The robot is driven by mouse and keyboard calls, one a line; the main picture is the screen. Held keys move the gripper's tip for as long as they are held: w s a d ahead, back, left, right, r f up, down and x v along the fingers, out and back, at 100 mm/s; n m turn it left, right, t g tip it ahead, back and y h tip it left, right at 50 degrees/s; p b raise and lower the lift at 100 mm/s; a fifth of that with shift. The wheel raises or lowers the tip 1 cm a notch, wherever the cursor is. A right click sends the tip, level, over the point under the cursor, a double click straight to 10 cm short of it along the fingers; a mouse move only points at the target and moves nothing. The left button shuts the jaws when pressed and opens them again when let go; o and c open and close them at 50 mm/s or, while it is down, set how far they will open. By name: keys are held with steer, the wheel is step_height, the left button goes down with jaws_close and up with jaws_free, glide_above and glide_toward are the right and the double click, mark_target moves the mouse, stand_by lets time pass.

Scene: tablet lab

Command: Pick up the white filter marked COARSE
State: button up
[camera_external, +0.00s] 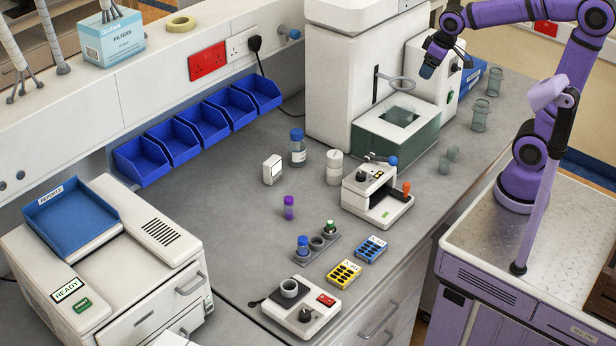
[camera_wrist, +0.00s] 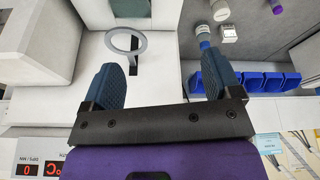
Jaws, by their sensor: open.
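I cannot read the word COARSE on anything in view. A small white block (camera_external: 272,169) stands on the grey bench, left of the blue-capped bottle; it also shows in the wrist view (camera_wrist: 229,33). A white cylinder (camera_external: 334,168), which looks like stacked round pieces, stands to the right of that bottle. I cannot tell which of these, if either, is the coarse filter. My gripper (camera_external: 428,70) is high beside the tall white machine, well away from both. In the wrist view my gripper (camera_wrist: 163,76) has its blue fingers wide apart with nothing between them.
The tall white machine (camera_external: 335,75) has a ring (camera_external: 402,84) close to my gripper. The blue-capped bottle (camera_external: 298,150), purple vial (camera_external: 289,207) and white device with an orange knob (camera_external: 383,200) stand nearby. Blue bins (camera_external: 172,145) line the wall. Clear glassware (camera_external: 480,115) stands right.

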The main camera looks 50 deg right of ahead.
steer(key=w+a+f+n+g, duration=0.1)
steer(key=w+a+f+n, duration=0.1)
steer(key=w+a+f, duration=0.65)
steer(key=n+g, duration=0.2)
glide_toward(336, 154)
steer(key=shift+s+d+f, duration=0.2)
steer(key=shift+d+f, duration=0.1)
steer(key=shift+f, duration=0.25)
steer(key=shift+a+f, duration=0.25)
steer(key=shift+f, duration=0.25)
steer(key=f, duration=0.3)
steer(key=w+f, duration=0.1)
steer(key=f, duration=0.6)
steer(key=shift+w+a+f, duration=0.1)
steer(key=shift+w+a, duration=0.15)
steer(key=shift+c, duration=0.2)
steer(key=c, duration=1)
